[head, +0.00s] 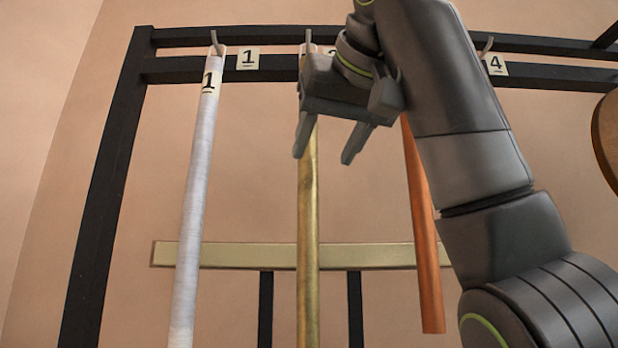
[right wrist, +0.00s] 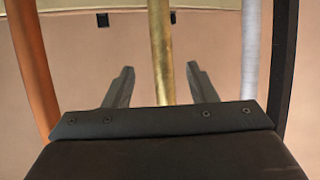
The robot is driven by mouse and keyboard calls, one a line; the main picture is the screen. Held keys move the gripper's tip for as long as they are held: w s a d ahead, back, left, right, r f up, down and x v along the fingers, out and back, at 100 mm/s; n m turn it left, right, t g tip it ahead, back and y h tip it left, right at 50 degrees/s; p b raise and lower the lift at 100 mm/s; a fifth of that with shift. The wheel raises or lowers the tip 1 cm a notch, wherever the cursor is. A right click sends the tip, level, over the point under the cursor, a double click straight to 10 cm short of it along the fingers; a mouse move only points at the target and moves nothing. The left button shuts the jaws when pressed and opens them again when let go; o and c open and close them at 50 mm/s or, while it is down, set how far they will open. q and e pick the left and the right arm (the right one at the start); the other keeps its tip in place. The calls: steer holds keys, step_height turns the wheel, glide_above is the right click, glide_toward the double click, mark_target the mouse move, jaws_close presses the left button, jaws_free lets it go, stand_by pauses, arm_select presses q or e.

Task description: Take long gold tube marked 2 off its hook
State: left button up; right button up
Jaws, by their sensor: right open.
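The long gold tube (head: 307,240) hangs upright from a hook on the black rack, in the middle of the head view. Its upper part and most of its number tag are hidden behind my right gripper (head: 323,152). In the right wrist view the gold tube (right wrist: 161,50) runs down between the two open fingers (right wrist: 156,88), apart from both. In the head view the left finger overlaps the tube's upper part. My right gripper is open and empty. My left gripper is not in view.
A silver tube marked 1 (head: 197,190) hangs to the left and a copper tube (head: 424,240) to the right. The black rack (head: 105,190) frames them. A pale horizontal bar (head: 230,255) crosses behind the tubes. A hook and tag 4 (head: 496,64) show right of my arm.

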mark_target(312, 171)
steer(key=p+x, duration=0.2)
steer(key=x, duration=0.1)
steer(key=shift+a+r, duration=0.1)
steer(key=shift+r, duration=0.15)
steer(key=shift+w+a+f+p, duration=0.1)
steer(key=shift+w+f+p, duration=0.2)
steer(key=shift+w, duration=0.1)
steer(key=shift+w+a+f+p, duration=0.1)
steer(key=shift+w+a+p, duration=0.1)
steer(key=shift+w+p, duration=0.3)
steer(key=p+x, duration=0.1)
steer(key=x, duration=0.2)
steer(key=shift+w+a+p, duration=0.1)
steer(key=shift+a+p, duration=0.1)
steer(key=shift+p, duration=0.2)
steer(key=shift+w+a+f, duration=0.1)
steer(key=shift+w+f, duration=0.15)
steer(key=shift+w, duration=0.2)
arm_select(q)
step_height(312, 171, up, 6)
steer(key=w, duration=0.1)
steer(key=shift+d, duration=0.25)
arm_select(e)
steer(key=shift+s, duration=0.1)
